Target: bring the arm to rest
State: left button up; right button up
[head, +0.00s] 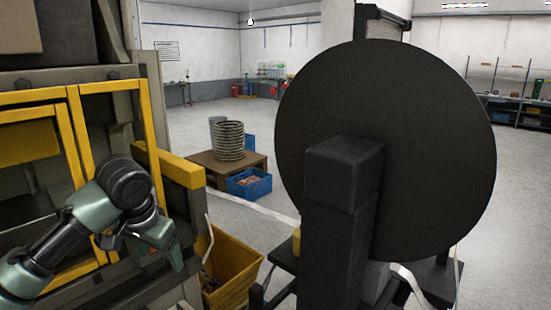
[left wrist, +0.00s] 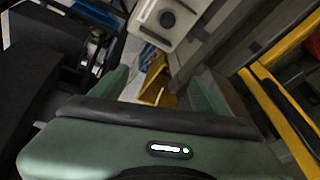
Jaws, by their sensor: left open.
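My left arm comes in from the left in the head view, in front of the yellow-framed machine. Its green gripper (head: 168,252) hangs at the end of the bent arm, pointing down and right. In the left wrist view the gripper (left wrist: 158,88) shows its two green fingers spread apart, with nothing seen held between them. My right gripper is in neither view.
A yellow bin (head: 232,268) stands just right of the gripper. A large black disc (head: 400,130) on a dark post fills the middle. Behind are a coil stack (head: 229,141) on a pallet (head: 205,168) and a blue crate (head: 249,186). Floor beyond is open.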

pick_arm(q)
jog(key=s+d+f+m+h, duration=0.1)
jog(key=s+d+f, duration=0.5)
jog(key=f, duration=0.4)
jog(key=s+d+f+m+h, duration=0.1)
jog(key=s+d+f+h, duration=0.1)
jog(key=s+d+f, duration=0.6)
jog(key=s+a+f+n+y, duration=0.1)
jog(key=s+a+f+n, duration=0.1)
jog(key=s+a+f, duration=0.5)
jog(key=s+a+f+n+y, duration=0.1)
jog(key=s+a+f+n, duration=0.15)
jog(key=s, duration=0.95)
notch_tip(320, 180, down, 34)
jog(key=s+m+g+b, duration=0.1)
jog(key=s+g+b, duration=0.1)
jog(key=b, duration=0.5)
jog(key=s+a+f+b, duration=0.1)
jog(key=s+f+b, duration=0.1)
jog(key=s+f, duration=0.6)
jog(key=s+a+f+g+b, duration=0.1)
jog(key=s+f+b, duration=0.2)
jog(key=s+f, duration=0.5)
notch_tip(320, 180, down, 5)
jog(key=shift+a+y, duration=0.3)
